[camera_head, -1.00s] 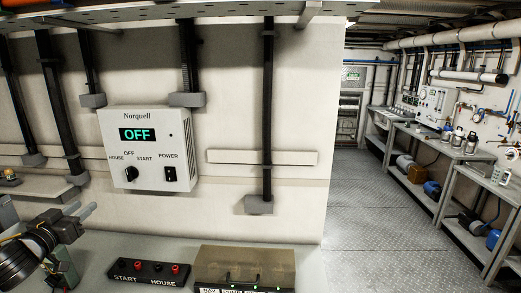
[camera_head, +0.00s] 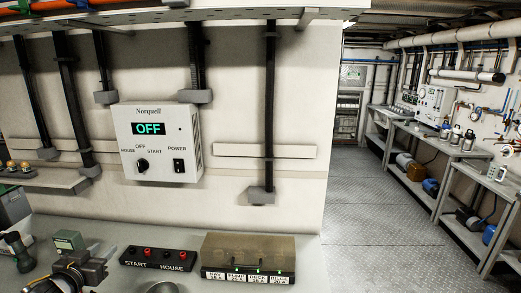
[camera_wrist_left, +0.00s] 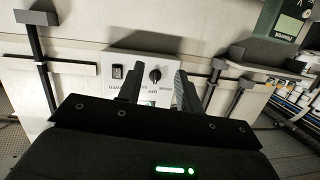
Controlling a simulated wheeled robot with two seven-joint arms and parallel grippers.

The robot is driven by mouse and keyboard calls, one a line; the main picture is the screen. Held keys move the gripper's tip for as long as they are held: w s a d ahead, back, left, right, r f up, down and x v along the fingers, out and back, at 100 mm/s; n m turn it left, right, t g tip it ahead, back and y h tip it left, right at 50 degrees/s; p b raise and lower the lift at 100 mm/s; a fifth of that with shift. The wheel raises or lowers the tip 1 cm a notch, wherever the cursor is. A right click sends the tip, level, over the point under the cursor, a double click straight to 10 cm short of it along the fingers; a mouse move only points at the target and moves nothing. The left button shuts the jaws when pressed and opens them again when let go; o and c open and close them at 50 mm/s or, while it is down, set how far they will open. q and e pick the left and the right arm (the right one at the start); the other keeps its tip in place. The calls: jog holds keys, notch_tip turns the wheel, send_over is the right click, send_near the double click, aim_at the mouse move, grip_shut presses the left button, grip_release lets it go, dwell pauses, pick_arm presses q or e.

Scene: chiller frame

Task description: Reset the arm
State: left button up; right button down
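My left gripper (camera_head: 108,262) is low at the left in the head view, over the bench and left of the START/HOUSE block. In the left wrist view its two dark fingers (camera_wrist_left: 157,88) stand apart with nothing between them. The white Norquell control box (camera_head: 160,142) is on the wall, its display reading OFF, with a black knob (camera_head: 142,165) and a black power switch (camera_head: 179,166). The box also shows beyond the fingers in the left wrist view (camera_wrist_left: 138,67). The gripper is clear of the box. My right gripper is not in view.
The black START/HOUSE block (camera_head: 158,259) and a clear-covered unit with green lights (camera_head: 248,258) stand on the bench. A small green box (camera_head: 69,240) is behind my left gripper. Dark vertical pipes (camera_head: 270,110) run down the wall. Open floor (camera_head: 375,250) lies right.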

pick_arm(q)
jog(key=s+d+f+g, duration=0.3)
jog(key=s+d+f, duration=0.2)
jog(key=f, duration=0.3)
jog(key=s+d+f+g, duration=0.2)
jog(key=s+d+f, duration=0.25)
jog(key=f, duration=0.25)
jog(key=s+d+f+m+g+h, duration=0.1)
jog(key=s+d+f+g, duration=0.35)
jog(key=s+d, duration=0.4)
jog(key=s+d+f+m+g+h, duration=0.1)
jog(key=s+d+f+g, duration=0.35)
jog(key=s, duration=0.75)
notch_tip(320, 180, down, 29)
jog(key=s+d+b, duration=0.1)
jog(key=s+b, duration=0.1)
jog(key=s+a+f+b, duration=0.2)
jog(key=s+a+f, duration=0.1)
jog(key=s+f, duration=1.3)
jog(key=shift+m+g, duration=0.3)
jog(key=shift+m, duration=0.1)
jog(key=shift+f, duration=0.1)
